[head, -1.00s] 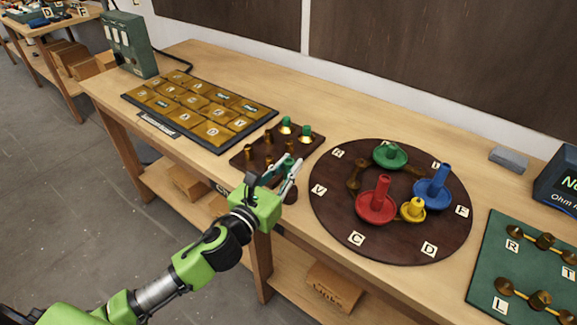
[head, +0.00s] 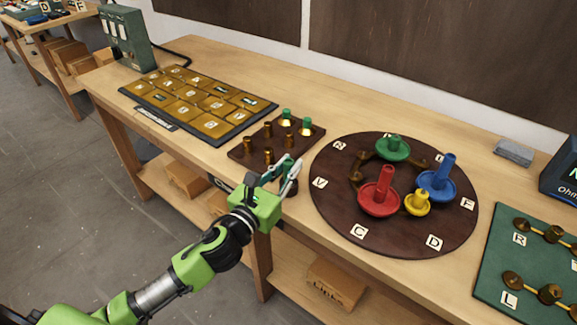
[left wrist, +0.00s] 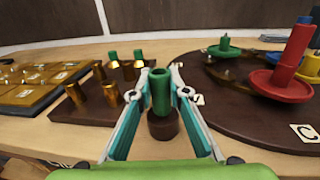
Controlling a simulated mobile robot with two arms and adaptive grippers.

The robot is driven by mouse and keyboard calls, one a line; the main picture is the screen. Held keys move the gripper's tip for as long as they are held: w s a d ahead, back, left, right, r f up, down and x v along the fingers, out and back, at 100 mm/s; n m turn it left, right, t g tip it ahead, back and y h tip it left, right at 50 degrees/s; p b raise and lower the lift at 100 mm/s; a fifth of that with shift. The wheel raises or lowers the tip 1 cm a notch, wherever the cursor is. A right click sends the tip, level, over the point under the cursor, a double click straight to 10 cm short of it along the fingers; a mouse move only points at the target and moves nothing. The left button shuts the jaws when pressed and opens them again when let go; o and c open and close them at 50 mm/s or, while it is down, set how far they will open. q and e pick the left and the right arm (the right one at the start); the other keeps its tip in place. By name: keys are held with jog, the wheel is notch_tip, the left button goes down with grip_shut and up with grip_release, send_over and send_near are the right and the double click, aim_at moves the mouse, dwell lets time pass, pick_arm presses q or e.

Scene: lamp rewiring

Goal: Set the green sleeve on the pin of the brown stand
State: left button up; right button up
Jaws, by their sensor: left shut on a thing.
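The green sleeve (left wrist: 161,92) stands upright between the two fingers of my left gripper (left wrist: 162,88), which is shut on it. The same gripper (head: 286,170) shows in the head view at the front edge of the bench. The brown stand (left wrist: 163,127) is a short dark round block directly below the sleeve in the left wrist view. The sleeve's lower end meets or overlaps its top in the picture; I cannot tell if it touches. The pin is hidden, so I cannot tell whether the sleeve is around it. My right gripper is in neither view.
A brown board (head: 243,153) with brass posts and two green-topped brass pieces lies behind the gripper. A dark round plate (head: 340,220) with green, red, blue and yellow pieces is close on the right. A tray of brass tiles (head: 160,124) lies to the left.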

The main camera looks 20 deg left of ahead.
pick_arm(q)
jog(key=shift+f, duration=0.4)
jog(key=o, duration=1)
jog(key=shift+s, duration=0.1)
jog(key=v, duration=1.1)
jog(key=shift+s, duration=0.4)
jog(key=shift+a, duration=0.1)
